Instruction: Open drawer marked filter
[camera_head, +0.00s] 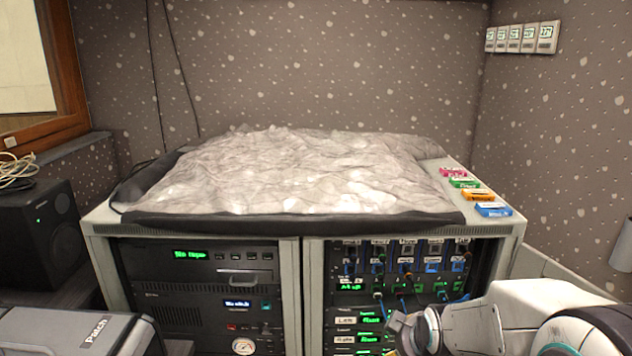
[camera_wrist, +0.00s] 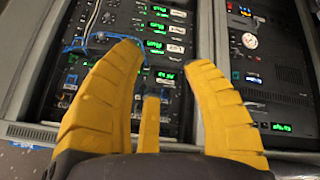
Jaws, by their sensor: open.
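I cannot read a label "filter" on any drawer in either view. In the head view, the left rack bay (camera_head: 150,297) holds dark panels, one with a pale handle (camera_head: 231,274) and green displays. My gripper (camera_wrist: 165,56) is open, its yellow fingers spread with nothing between them. In the wrist view it is in front of the right bay's rack units, which also show in the head view (camera_head: 345,316). Whether the fingers touch the panels cannot be told. My white arm covers the lower right of the head view and hides part of the rack.
A crumpled grey cover (camera_head: 300,175) lies on the rack cabinet. Several coloured boxes, including a blue one (camera_head: 493,211), sit on its right edge. A black speaker (camera_head: 40,235) and a grey case marked "Patch" (camera_head: 65,332) stand left. Blue cables (camera_wrist: 85,42) hang by the panels.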

